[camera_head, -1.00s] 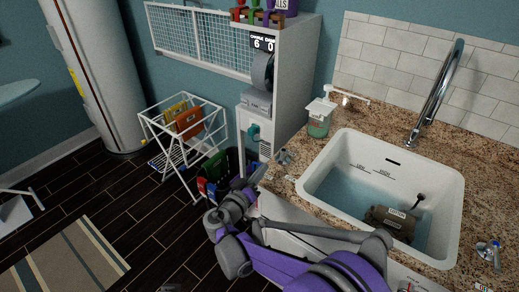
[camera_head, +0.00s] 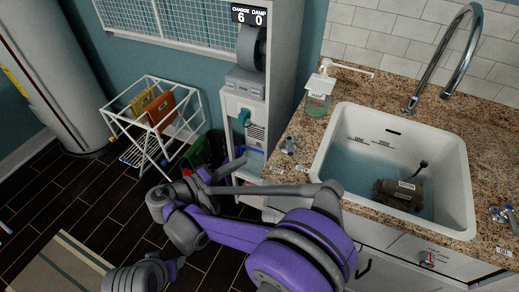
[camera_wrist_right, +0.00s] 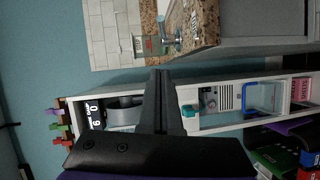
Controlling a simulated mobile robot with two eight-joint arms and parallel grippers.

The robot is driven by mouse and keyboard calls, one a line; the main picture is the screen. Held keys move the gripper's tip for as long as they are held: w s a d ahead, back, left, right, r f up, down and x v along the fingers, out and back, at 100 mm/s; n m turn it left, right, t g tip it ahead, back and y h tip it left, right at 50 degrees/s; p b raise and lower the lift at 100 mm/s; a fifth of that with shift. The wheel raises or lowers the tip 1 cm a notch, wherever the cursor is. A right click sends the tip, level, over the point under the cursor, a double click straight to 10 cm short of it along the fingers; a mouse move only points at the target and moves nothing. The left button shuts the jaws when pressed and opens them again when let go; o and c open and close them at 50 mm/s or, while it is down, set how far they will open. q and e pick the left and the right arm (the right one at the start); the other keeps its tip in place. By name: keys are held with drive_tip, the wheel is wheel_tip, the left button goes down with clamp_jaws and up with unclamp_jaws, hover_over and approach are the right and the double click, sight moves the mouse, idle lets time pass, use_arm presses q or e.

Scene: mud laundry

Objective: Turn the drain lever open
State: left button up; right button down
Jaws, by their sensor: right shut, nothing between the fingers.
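The white sink (camera_head: 452,185) holds bluish water and a brown labelled bundle (camera_head: 398,194). My right gripper (camera_head: 238,162) is left of the counter, apart from the lever and sink. In the right wrist view its dark fingers (camera_wrist_right: 160,78) are together and empty. My left gripper is not visible.
A grey tap valve (camera_head: 289,146) and a soap dispenser (camera_head: 319,92) stand left of the sink. A blue-handled valve (camera_head: 505,214) is at its right. A chrome faucet (camera_head: 448,60) arches behind. A drying rack (camera_head: 155,120) stands on the floor at left.

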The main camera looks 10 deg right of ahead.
drive_tip(key=p, duration=0.1)
approach(289, 148)
drive_tip(key=w+d, duration=0.1)
drive_tip(key=w, duration=0.4)
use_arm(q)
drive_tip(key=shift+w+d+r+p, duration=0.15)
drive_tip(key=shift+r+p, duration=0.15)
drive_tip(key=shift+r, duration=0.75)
use_arm(e)
drive_tip(key=shift+s+d+f, duration=0.15)
drive_tip(key=shift+d+f, duration=0.05)
drive_tip(key=shift+d, duration=0.45)
drive_tip(key=shift+s+d+f, duration=0.15)
drive_tip(key=shift+d+f, duration=0.05)
drive_tip(key=shift+d, duration=0.45)
drive_tip(key=shift+s+d+f, duration=0.15)
drive_tip(key=shift+d+f, duration=0.1)
drive_tip(key=shift+d, duration=0.35)
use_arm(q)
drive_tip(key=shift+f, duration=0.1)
use_arm(e)
drive_tip(key=shift+s+d, duration=0.1)
